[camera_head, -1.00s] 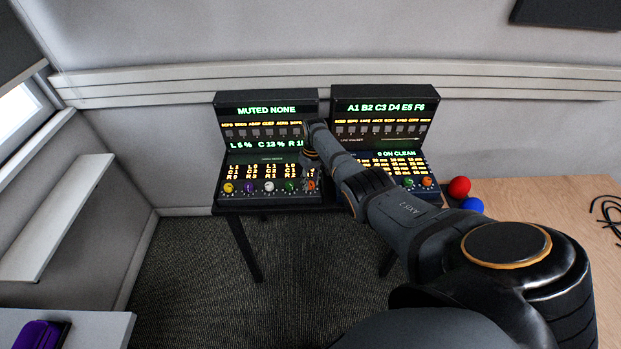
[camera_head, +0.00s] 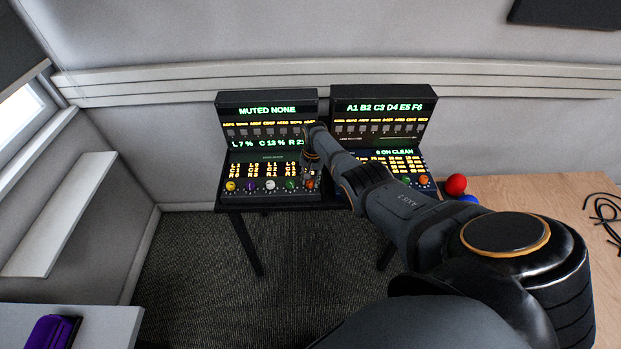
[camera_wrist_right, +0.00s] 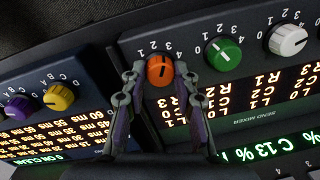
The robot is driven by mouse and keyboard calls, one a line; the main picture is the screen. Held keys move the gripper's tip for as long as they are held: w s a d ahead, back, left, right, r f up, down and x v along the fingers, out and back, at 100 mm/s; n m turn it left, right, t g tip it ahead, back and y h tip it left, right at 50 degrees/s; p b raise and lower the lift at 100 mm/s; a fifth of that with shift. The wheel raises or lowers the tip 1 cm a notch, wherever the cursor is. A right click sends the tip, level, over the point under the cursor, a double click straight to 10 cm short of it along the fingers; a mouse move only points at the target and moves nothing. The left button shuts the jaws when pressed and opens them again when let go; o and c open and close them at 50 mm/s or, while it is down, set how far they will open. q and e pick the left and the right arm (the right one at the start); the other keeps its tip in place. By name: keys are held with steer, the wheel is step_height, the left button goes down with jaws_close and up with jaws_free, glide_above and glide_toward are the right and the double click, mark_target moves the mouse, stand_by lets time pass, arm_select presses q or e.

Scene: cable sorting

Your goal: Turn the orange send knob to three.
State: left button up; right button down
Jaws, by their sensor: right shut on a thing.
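The orange send knob (camera_wrist_right: 159,70) is at the end of the knob row on the left console, the send mixer (camera_head: 262,205). My right gripper (camera_wrist_right: 160,82) has its two fingers on either side of this knob, shut on it. In the head view the knob (camera_head: 311,184) is small beside my right gripper (camera_head: 309,176). The console display reads L 7 %, C 13 % and an R value partly hidden by my arm. My left gripper is not in view.
A green knob (camera_wrist_right: 224,54) and a white knob (camera_wrist_right: 288,39) sit beside the orange one. A second console (camera_head: 383,103) stands to the right, partly behind my right arm.

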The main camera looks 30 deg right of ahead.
steer(key=shift+w+r+m, duration=0.1)
steer(key=shift+r+m, duration=0.05)
steer(key=shift+m, duration=0.55)
steer(key=c, duration=1)
jaws_free()
